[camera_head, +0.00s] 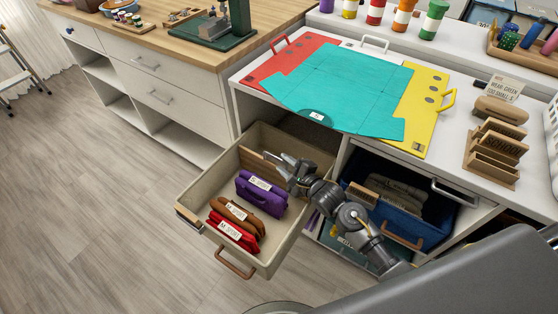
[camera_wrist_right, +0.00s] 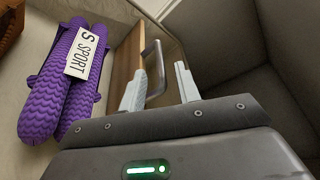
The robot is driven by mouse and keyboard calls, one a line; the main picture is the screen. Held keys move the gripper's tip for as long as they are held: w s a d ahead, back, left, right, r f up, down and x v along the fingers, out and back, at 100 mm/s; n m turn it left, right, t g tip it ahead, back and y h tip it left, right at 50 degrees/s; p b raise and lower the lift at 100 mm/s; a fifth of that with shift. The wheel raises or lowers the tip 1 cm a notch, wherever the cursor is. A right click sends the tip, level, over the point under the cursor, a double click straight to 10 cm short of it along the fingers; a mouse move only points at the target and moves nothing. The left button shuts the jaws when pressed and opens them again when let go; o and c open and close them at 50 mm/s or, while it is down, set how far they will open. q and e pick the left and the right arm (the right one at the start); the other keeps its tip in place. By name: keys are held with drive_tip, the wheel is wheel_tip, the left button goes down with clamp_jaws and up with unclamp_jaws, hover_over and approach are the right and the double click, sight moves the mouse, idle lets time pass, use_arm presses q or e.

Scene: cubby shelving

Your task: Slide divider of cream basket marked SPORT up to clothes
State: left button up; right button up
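The cream basket (camera_head: 190,187) is pulled out below the counter. Folded clothes lie in its front part: red (camera_head: 232,236), brown (camera_head: 236,214) and purple (camera_head: 262,193), with white SPORT labels; the purple one (camera_wrist_right: 65,85) also shows in the right wrist view. The wooden divider (camera_head: 256,164) stands behind the purple garment, with a gap between them. In the wrist view the divider (camera_wrist_right: 127,55) carries a grey handle (camera_wrist_right: 158,62). My right gripper (camera_head: 279,162) is inside the basket, open, its fingers (camera_wrist_right: 160,88) on either side of the handle; contact is unclear. My left gripper is out of view.
A blue basket (camera_head: 410,228) with grey items sits in the cubby to the right. Turquoise cloth (camera_head: 345,85) lies on a folding board on the counter above. A wooden card holder (camera_head: 493,155) stands at right.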

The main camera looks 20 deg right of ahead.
drive_tip(key=shift+x, duration=1.75)
clamp_jaws()
